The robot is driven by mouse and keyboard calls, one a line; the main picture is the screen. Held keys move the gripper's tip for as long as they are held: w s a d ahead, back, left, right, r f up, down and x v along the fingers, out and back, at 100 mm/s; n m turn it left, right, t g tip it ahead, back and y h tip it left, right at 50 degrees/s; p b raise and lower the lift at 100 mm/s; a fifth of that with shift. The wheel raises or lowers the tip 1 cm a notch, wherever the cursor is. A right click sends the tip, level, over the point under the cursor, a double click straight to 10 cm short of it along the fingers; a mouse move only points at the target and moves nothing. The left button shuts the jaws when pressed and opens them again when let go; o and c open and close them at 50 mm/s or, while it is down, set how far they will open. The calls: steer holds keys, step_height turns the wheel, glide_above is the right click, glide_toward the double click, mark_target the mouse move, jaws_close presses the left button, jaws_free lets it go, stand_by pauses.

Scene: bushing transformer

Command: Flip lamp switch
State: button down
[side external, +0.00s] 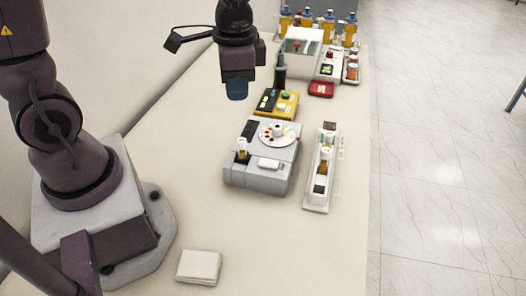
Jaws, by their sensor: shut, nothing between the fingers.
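My gripper (237,90) points down with its blue fingertips together and empty. It hangs in the air in the upper middle of the side view, appearing above and left of the instruments. A grey instrument (258,180) with a round white dial (279,132) stands on the table below and right of it. A yellow box (290,111) with a dark top panel and small green and pale parts sits behind that instrument. I cannot tell which small control is the lamp switch. My gripper appears apart from all of these.
A white rack (317,200) stands right of the grey instrument. A dark upright cylinder (280,75), a red tray (321,89) and a white box (299,61) stand farther back, with yellow bottles (350,32) behind. A white pad (199,266) lies in front. The table's left-middle is clear.

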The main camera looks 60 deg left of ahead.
steer(key=w+f+m, duration=0.1)
steer(key=w+d+m, duration=0.1)
steer(key=w+m, duration=0.1)
steer(key=w+f+m, duration=0.1)
steer(key=shift+w+d+f+m+h, duration=0.15)
steer(key=shift+d+f+m+h, duration=0.15)
steer(key=shift+d+m, duration=0.1)
